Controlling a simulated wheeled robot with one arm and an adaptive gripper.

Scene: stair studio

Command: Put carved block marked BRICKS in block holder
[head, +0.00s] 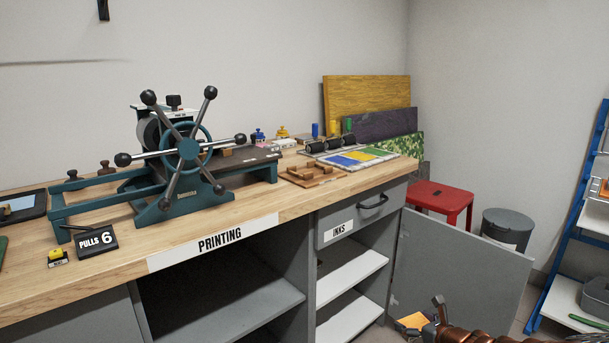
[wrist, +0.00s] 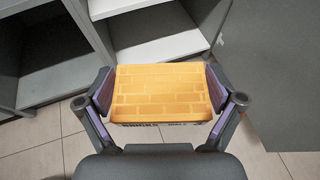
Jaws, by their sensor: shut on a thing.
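The carved block (wrist: 160,92) is an orange-tan slab with a brick pattern cut into its top face. Dark lettering shows on its near edge in the wrist view, only partly readable. My gripper (wrist: 160,95) is shut on the block, with a finger pad against its left and right sides. In the head view the block (head: 413,321) shows low at the bottom, in front of the open cabinet. My gripper (head: 428,320) is there too, partly cut off by the frame. The block is held above the tiled floor. I cannot make out the block holder for sure in either view.
A wooden workbench (head: 290,216) carries a teal press (head: 187,165), brown wooden pieces (head: 314,175) and an ink slab (head: 358,157). A grey cabinet door (head: 455,265) stands open beside the shelves (head: 350,283). A red stool (head: 440,195), grey bin (head: 507,228) and blue rack (head: 566,225) are right.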

